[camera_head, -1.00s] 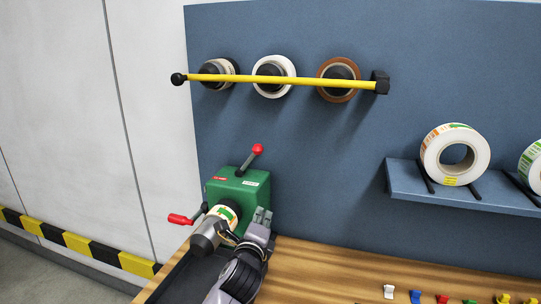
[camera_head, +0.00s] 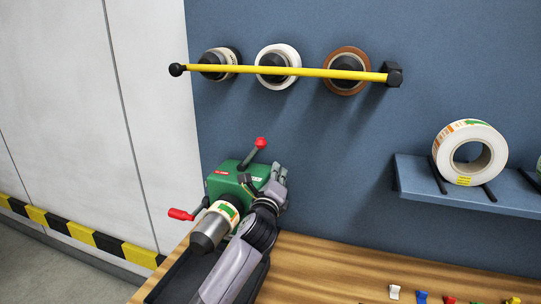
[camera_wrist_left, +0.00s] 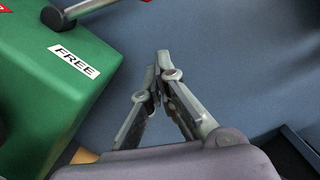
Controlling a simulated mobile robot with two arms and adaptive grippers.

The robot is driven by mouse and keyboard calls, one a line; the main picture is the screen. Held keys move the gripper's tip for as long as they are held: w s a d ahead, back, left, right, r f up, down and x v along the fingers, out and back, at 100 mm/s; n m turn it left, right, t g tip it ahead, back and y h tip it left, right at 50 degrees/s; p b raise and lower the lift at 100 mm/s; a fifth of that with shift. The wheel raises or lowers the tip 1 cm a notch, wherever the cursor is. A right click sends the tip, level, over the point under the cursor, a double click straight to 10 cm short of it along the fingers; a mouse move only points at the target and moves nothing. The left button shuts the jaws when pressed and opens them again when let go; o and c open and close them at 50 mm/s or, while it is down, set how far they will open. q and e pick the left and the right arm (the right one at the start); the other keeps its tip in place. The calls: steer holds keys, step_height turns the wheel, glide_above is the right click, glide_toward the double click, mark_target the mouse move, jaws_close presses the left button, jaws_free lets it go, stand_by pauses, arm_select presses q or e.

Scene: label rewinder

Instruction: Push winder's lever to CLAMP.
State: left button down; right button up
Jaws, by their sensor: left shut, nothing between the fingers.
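The green winder (camera_head: 224,181) stands on the bench at the lower left. Its lever, a grey rod with a red knob (camera_head: 261,143), sticks up from the top and leans right. A red-handled crank (camera_head: 181,214) is on its left side, and a label roll (camera_head: 228,210) sits on its front spindle. My left gripper (camera_head: 279,172) is shut and empty, just right of the winder and below the knob. In the left wrist view its fingertips (camera_wrist_left: 160,62) meet, right of the FREE label (camera_wrist_left: 74,61); the lever's base shows at the top. The CLAMP label is not readable. My right gripper is not in view.
A yellow bar (camera_head: 290,71) crosses in front of several hanging rolls on the blue panel. A shelf (camera_head: 466,196) at right holds a label roll (camera_head: 469,153). Small coloured pieces (camera_head: 421,297) lie along the bench's front right. The panel between winder and shelf is clear.

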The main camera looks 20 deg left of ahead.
mark_target(252, 155)
arm_select(q)
steer(key=w, duration=0.4)
steer(key=w+r, duration=0.1)
steer(key=w, duration=0.1)
steer(key=shift+w+a+p, duration=0.2)
steer(key=shift+a+p, duration=0.15)
steer(key=shift+p, duration=0.05)
steer(key=s+a+r+p, duration=0.1)
steer(key=s+a+p, duration=0.1)
steer(key=shift+a+r, duration=0.35)
steer(key=shift+w, duration=0.1)
steer(key=shift+r, duration=0.1)
steer(key=shift+a+r+n+p, duration=0.2)
steer(key=shift+n+p, duration=0.1)
steer(key=shift+p, duration=0.2)
